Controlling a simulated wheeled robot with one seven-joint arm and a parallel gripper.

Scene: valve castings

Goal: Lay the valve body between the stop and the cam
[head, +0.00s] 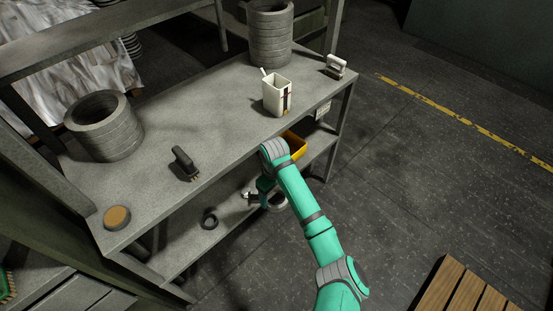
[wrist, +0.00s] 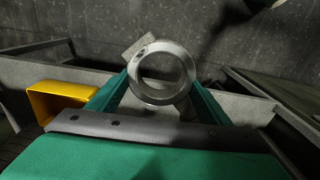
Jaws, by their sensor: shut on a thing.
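My gripper (wrist: 157,88) is shut on a round metal ring-shaped piece, which I take to be the valve body (wrist: 180,96), with its open bore facing the wrist camera. The green fingers hold it from both sides. In the head view the valve body (head: 277,203) shows at the end of my arm, beside the lower shelf, partly hidden by my gripper (head: 263,195). A grey block (wrist: 134,42) shows just beyond the ring in the wrist view; I cannot tell whether it is part of it. I cannot make out the stop or the cam.
A yellow bin (head: 297,145) is on the lower shelf; it also shows at left in the wrist view (wrist: 62,97). The bench top (head: 225,130) overhead holds a brush (head: 184,163), a white container (head: 276,96) and stacked rings (head: 104,128).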

